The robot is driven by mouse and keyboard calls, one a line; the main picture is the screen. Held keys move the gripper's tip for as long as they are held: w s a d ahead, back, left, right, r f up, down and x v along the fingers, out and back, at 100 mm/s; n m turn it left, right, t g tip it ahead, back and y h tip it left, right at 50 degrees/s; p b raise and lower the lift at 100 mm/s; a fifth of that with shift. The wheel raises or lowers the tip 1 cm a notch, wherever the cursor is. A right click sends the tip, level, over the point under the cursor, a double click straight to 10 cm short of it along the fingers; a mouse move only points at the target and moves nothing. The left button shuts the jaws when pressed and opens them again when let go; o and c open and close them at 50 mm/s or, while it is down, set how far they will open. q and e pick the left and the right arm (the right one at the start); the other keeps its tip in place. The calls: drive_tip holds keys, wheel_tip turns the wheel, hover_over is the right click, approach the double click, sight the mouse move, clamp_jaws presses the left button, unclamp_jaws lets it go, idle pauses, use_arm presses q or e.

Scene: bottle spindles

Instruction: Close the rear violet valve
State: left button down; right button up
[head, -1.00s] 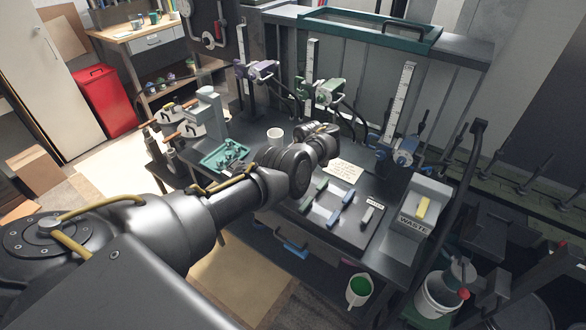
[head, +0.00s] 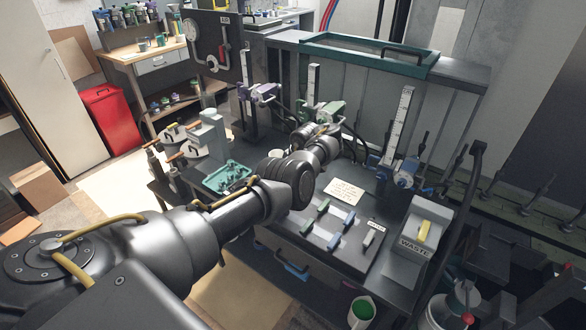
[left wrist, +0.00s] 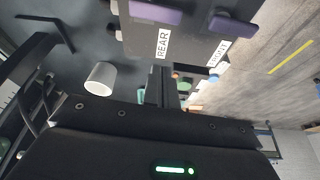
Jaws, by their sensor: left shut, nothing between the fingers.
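The violet valve unit (head: 262,92) stands at the back left of the bench in the head view, beside a tall scale. In the left wrist view a violet handle (left wrist: 157,13) is beside the REAR label (left wrist: 163,43). Another violet handle (left wrist: 236,26) is beside the FRONT label (left wrist: 217,52). My right gripper is not in view.
A white cup (left wrist: 100,77) stands near my left gripper. A green valve unit (head: 322,112) is right of the violet one, and a blue one (head: 405,172) further right.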

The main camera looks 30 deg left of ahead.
use_arm(q)
drive_tip(key=p+v, duration=0.1)
drive_tip(key=v, duration=0.2)
drive_tip(key=shift+r, duration=0.1)
idle(0.5)
